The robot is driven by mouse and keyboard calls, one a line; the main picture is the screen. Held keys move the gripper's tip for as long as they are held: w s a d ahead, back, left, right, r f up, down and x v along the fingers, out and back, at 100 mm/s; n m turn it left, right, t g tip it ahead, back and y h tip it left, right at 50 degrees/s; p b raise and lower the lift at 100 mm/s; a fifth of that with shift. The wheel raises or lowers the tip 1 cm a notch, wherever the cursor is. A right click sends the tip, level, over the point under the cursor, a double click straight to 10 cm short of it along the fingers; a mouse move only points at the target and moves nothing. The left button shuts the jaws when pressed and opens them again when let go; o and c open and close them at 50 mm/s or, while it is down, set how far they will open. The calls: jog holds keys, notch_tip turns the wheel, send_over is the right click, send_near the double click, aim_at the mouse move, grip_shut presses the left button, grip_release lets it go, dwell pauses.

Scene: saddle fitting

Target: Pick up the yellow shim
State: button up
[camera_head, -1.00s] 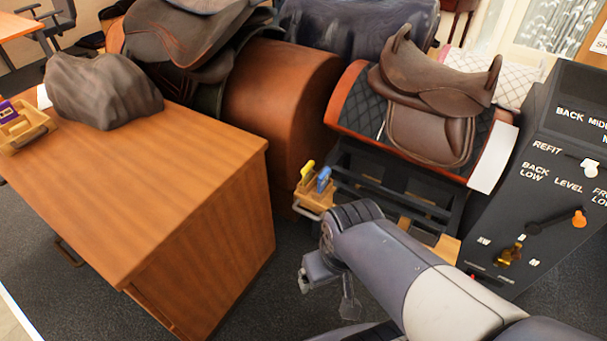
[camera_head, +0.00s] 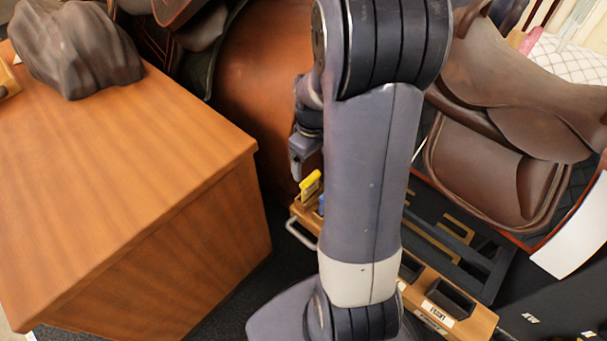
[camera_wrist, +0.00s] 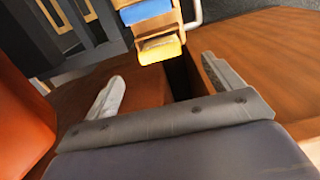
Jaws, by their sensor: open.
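The yellow shim (camera_head: 310,184) stands in a small wooden holder (camera_head: 305,216) at the left end of the dark rack, in the head view. In the wrist view the yellow shim (camera_wrist: 160,49) is at the top middle, beside the blue shim (camera_wrist: 146,12). My gripper (camera_head: 297,165) is just above and left of the yellow shim in the head view, partly hidden by my arm. In the wrist view my gripper (camera_wrist: 168,88) has its two fingers spread wide, with nothing between them. The yellow shim lies beyond the fingertips, apart from them.
A wooden cabinet (camera_head: 120,190) with a dark grey lump (camera_head: 75,45) on top stands at left. A brown saddle (camera_head: 520,100) sits at right. An orange-brown rounded stand (camera_head: 262,90) is behind my gripper. A metal handle (camera_head: 298,234) projects by the holder.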

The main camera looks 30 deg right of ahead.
aim_at(310, 178)
jog(key=f+b, duration=0.1)
jog(key=f, duration=0.6)
jog(key=f+b, duration=0.1)
jog(key=f, duration=0.3)
jog(key=shift+w+b, duration=0.25)
jog(key=shift+b, duration=0.1)
jog(key=shift+r, duration=0.1)
jog(key=shift+c, duration=0.2)
jog(key=c, duration=1)
